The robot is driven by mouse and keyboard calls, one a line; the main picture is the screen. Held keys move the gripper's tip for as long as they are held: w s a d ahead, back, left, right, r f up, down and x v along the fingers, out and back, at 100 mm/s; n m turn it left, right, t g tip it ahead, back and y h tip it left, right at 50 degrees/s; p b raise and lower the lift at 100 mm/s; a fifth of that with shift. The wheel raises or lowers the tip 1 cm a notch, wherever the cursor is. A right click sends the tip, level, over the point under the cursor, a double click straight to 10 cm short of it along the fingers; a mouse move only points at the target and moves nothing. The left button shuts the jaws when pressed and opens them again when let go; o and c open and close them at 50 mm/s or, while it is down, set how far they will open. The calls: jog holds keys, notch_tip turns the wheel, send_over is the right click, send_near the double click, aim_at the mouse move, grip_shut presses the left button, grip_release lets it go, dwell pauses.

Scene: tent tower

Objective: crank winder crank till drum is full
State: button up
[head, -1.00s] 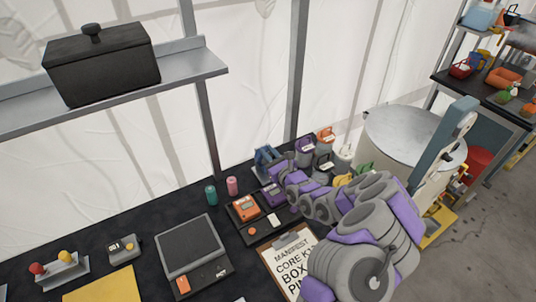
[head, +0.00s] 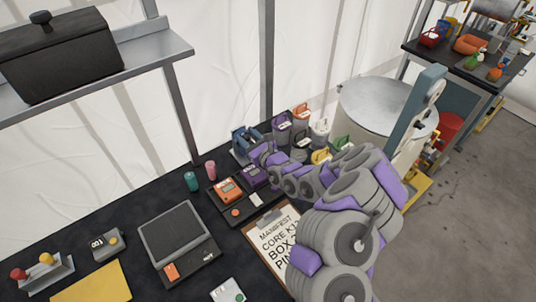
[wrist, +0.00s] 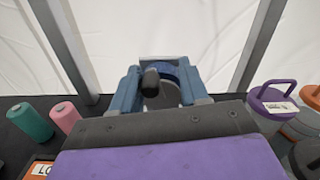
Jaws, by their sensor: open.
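The blue winder (head: 243,139) stands at the back of the black bench. In the wrist view the winder (wrist: 190,82) is straight ahead, with a blue frame on both sides. Its black crank knob (wrist: 150,78) points toward me near the top middle. In the head view my gripper (head: 263,153) is beside the winder, small and partly hidden.
Teal (head: 191,181) and pink (head: 210,170) spools stand left of my arm. Lidded canisters (head: 281,128) stand right of the winder. A large grey drum-shaped tank (head: 385,105) is farther right.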

jog(key=p+v, duration=0.3)
jog(key=v, duration=1.3)
jog(key=shift+p, duration=0.35)
